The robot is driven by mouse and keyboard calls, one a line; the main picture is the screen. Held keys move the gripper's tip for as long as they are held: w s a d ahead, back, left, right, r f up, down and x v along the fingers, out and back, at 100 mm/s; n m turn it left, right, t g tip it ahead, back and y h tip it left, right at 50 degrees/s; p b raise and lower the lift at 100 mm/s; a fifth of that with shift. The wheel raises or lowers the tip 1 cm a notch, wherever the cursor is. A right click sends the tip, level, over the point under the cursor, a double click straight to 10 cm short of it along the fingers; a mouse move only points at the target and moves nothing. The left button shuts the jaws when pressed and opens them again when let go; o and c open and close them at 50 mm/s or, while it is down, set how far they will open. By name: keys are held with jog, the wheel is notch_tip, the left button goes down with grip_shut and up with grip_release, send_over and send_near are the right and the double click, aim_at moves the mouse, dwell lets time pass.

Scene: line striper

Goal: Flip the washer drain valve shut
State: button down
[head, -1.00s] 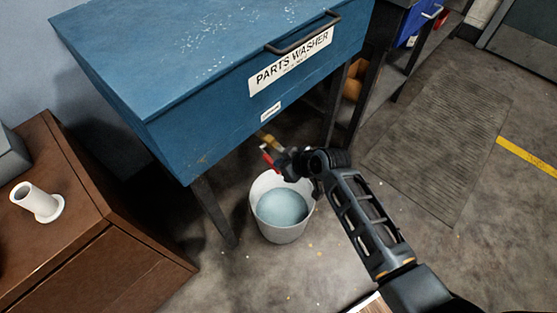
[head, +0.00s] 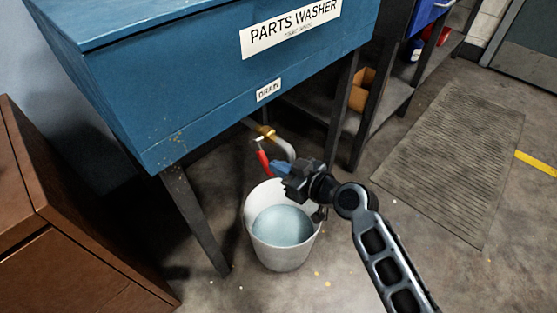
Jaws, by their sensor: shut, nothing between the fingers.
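The parts washer (head: 180,95) is a blue cabinet on dark legs, with a "DRAIN" label (head: 269,90) low on its front. Below the label, a drain valve with a brass body (head: 265,131) sits on a pipe that curves down to the right. Its red lever (head: 263,162) points downward, slightly tilted. My gripper (head: 277,167) is shut and empty, just right of the red lever; I cannot tell whether it touches it. The gripper covers the lower pipe end. A white bucket (head: 283,255) with bluish liquid stands on the floor under the valve.
A brown wooden cabinet (head: 70,265) stands at the left. A dark washer leg (head: 196,220) stands left of the bucket, and a shelf unit (head: 385,115) stands behind at right. A ribbed mat (head: 455,160) lies on open floor at right.

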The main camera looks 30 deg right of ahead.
jog(key=f+b, duration=0.1)
jog(key=b, duration=0.1)
jog(key=w+f+b, duration=0.1)
jog(key=b, duration=0.2)
jog(key=t+b, duration=0.1)
jog(key=b, duration=0.1)
jog(key=shift+w+a+f+b, duration=0.3)
jog(key=shift+w+f+b, duration=0.05)
jog(key=shift+f+b, duration=0.05)
jog(key=shift+w+a+f+b, duration=0.1)
jog(key=shift+w+f+b, duration=0.25)
jog(key=shift+b, duration=0.3)
jog(key=shift+w+r, duration=0.1)
jog(key=shift+w, duration=0.05)
